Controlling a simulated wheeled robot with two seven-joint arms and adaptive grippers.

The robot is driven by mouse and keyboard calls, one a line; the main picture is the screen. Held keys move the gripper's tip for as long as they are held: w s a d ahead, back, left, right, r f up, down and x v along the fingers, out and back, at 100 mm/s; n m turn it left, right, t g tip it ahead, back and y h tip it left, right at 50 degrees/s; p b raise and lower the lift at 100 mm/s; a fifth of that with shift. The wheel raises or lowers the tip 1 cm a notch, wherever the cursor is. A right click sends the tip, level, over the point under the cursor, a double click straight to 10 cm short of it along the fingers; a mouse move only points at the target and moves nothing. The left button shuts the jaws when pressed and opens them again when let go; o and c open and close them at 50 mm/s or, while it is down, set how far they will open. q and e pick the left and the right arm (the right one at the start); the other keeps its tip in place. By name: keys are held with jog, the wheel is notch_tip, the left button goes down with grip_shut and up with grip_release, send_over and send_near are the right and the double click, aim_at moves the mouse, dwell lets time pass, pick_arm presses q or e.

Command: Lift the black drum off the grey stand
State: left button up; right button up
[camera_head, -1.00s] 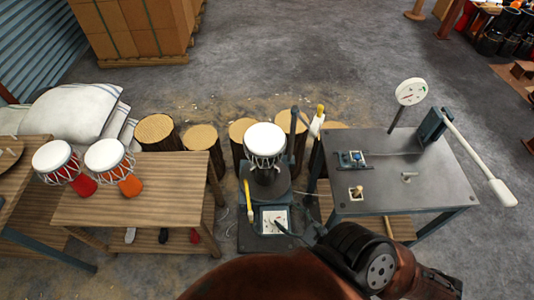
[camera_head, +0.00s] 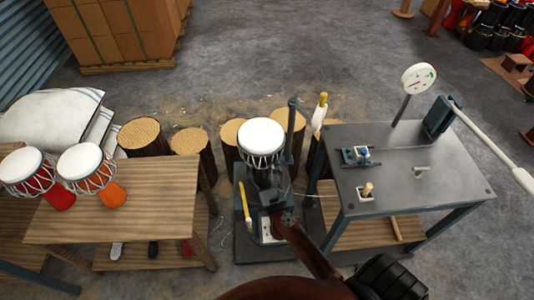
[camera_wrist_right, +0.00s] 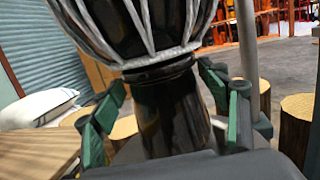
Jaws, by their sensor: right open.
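The black drum (camera_head: 262,155), with a white head and white lacing, stands upright on the grey stand (camera_head: 242,205) in the middle of the head view. In the right wrist view the drum's dark, narrow lower body (camera_wrist_right: 172,115) fills the space between the green fingers of my right gripper (camera_wrist_right: 168,118). These fingers are open, one on each side of the drum below its laced bowl. I cannot tell whether either finger touches it. In the head view my right arm reaches the stand from below and partly hides its front. My left gripper is not in view.
Two red-orange drums (camera_head: 88,170) stand on the wooden table (camera_head: 150,195) at the left. The grey metal table (camera_head: 400,170), with a dial gauge (camera_head: 418,79) and a long white-handled lever, stands close on the right. Log stumps (camera_head: 192,142) line the back of the stand.

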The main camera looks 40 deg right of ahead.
jog(key=f+x, duration=0.1)
jog(key=x, duration=0.5)
jog(key=shift+w+d+r, duration=0.25)
jog(key=shift+w+r, duration=0.1)
jog(key=shift+c, duration=0.3)
jog(key=shift+f+b, duration=0.15)
jog(key=shift+b, duration=0.15)
grip_shut()
dwell(0.4)
